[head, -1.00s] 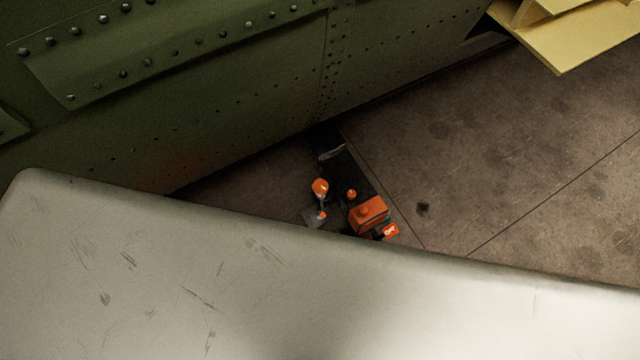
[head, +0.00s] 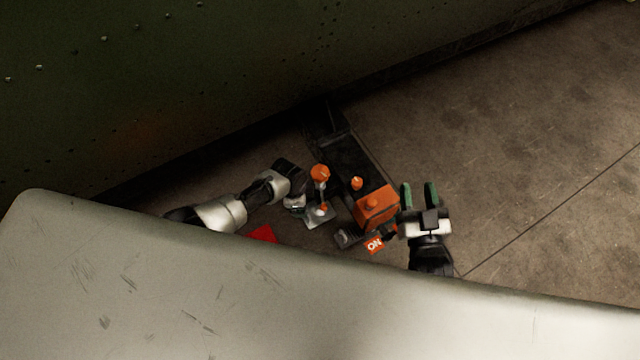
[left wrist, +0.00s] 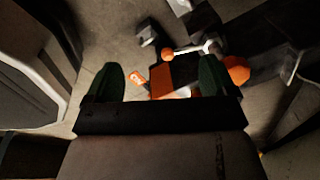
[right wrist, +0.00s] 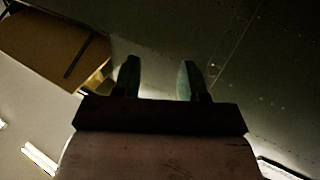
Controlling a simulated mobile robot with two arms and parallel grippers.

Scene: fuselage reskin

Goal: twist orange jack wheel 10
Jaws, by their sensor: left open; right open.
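An orange round knob (head: 320,172) tops a short post on a small grey plate on the floor. It looks most like the jack wheel, but no number is readable. An orange box (head: 376,205) and a smaller orange knob (head: 357,183) stand to its right. In the left wrist view, an orange ball (left wrist: 237,70) lies just right of the right finger. My left gripper (left wrist: 158,68) is open, with orange and black parts beyond its fingers. In the head view its fingers are unclear. My right gripper (head: 418,188) is open and empty, right of the orange box.
The dark green riveted wall (head: 200,90) runs behind. A large pale scratched surface (head: 250,300) covers the foreground. An orange "ON" tag (head: 374,245) and a red piece (head: 262,234) lie near its edge. The floor (head: 520,170) at right is clear.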

